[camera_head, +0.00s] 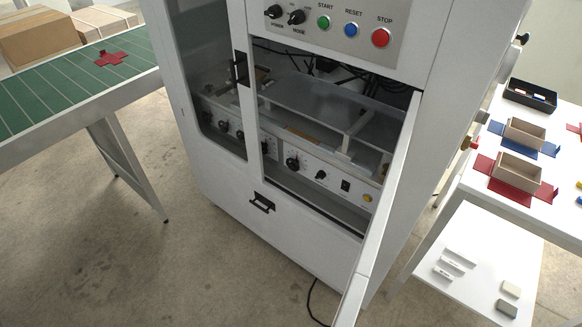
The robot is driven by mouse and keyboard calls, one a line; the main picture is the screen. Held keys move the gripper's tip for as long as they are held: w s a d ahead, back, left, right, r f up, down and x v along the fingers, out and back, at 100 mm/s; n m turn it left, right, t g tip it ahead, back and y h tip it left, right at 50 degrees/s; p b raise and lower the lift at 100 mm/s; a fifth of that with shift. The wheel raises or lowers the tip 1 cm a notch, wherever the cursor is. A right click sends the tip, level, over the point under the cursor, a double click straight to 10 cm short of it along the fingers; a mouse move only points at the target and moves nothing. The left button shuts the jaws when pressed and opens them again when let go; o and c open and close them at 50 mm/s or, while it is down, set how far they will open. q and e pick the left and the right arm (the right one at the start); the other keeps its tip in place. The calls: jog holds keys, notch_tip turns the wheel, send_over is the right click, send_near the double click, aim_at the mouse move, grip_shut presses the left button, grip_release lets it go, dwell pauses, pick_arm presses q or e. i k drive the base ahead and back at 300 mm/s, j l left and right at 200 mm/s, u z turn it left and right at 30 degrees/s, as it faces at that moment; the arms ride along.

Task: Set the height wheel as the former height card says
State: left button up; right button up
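The white box former machine (300,255) stands in the middle with its front door (385,200) swung open. Inside, a white control panel (330,182) carries a large black dial (293,163), a smaller black knob (321,174), a black switch (345,185) and a yellow knob (367,198). More black knobs (223,127) sit to the left behind the window. I cannot tell which of these is the height wheel; the markings are too small to read. I cannot make out a height card. Neither of my grippers shows in the view.
The upper panel has a green START button (323,22), blue RESET button (351,29) and red STOP button (381,37). A green conveyor (60,83) with a red blank (111,58) stands left. A white table (540,205) with boxes stands right. The open door juts forward.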

aim_at(293, 166)
jog(key=z, duration=1.45)
jog(key=k+j, duration=0.1)
jog(key=j, duration=0.25)
jog(key=j+z, duration=0.15)
jog(key=j, duration=0.25)
jog(key=k+j, duration=0.15)
jog(key=j, duration=0.2)
jog(key=k+j+z, duration=0.1)
jog(key=j, duration=0.25)
